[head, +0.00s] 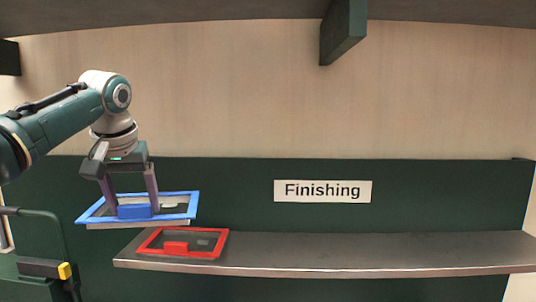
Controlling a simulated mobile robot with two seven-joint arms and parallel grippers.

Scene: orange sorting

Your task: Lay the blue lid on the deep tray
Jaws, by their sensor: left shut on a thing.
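The blue lid (180,215) is a flat blue frame with a clear middle and a blue block handle (135,212). It is at the left of the head view, at the shelf's left end. My left gripper (132,207) points down and is shut on the lid's handle, one finger on each side. A thin pale edge (108,226) shows just under the lid's front; I cannot tell whether it is part of the lid or a tray below. No deep tray can be clearly made out. My right gripper is not in view.
A red-framed lid (214,247) with a red block handle lies on the left end of the grey metal shelf (370,252), in front of the blue lid. The shelf is bare to the right. A "Finishing" sign (322,191) is on the dark green back panel.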

